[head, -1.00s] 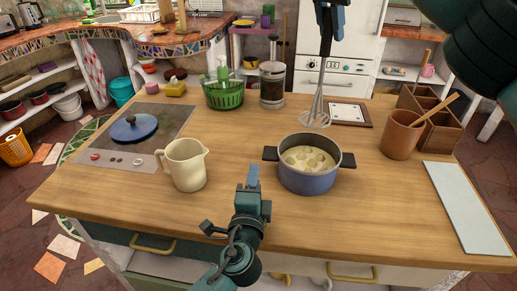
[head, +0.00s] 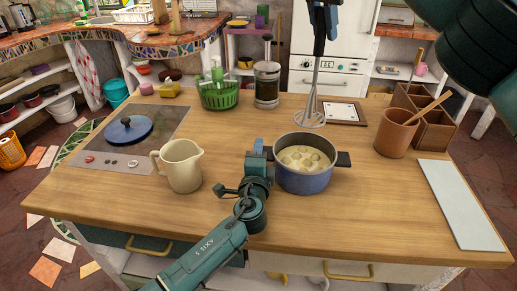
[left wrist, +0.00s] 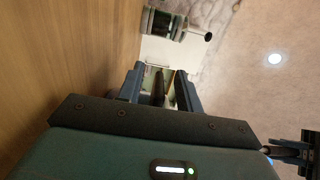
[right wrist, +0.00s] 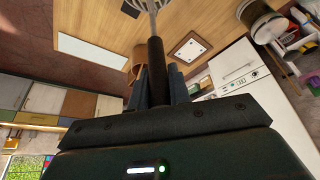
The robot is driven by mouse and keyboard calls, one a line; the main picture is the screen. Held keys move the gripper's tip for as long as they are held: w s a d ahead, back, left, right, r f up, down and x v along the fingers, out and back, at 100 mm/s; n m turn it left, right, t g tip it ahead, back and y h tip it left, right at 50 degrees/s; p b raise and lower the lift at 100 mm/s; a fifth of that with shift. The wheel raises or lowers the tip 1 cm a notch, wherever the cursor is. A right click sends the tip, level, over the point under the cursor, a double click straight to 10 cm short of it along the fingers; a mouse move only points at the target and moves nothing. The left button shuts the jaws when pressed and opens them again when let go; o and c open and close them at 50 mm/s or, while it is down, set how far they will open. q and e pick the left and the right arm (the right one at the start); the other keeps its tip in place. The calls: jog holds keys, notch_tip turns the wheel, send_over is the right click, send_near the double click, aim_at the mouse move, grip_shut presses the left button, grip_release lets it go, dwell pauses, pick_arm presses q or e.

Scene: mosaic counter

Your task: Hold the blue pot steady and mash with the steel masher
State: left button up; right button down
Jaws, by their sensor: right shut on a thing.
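The blue pot (head: 303,180) stands on the wooden counter with pale lumpy food (head: 303,158) inside. Its right dark handle shows; its left handle is hidden behind my left gripper (head: 257,147). That gripper is at the pot's left side, and in the left wrist view its fingers (left wrist: 158,82) are apart; I cannot tell if the handle lies between them. My right gripper (head: 326,8) is shut on the dark handle (right wrist: 156,68) of the steel masher (head: 311,108). The masher hangs upright, its wire head just above the pot's far rim in the picture, apart from the food.
A cream jug (head: 181,166) stands left of my left gripper. A hob with a blue lid (head: 130,129) is further left. A green basket (head: 219,96) and a French press (head: 266,84) stand behind. A brown crock (head: 397,134) and pale board (head: 462,204) are right.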

pick_arm(q)
jog(key=shift+c, duration=0.4)
grip_shut()
dwell(1.2)
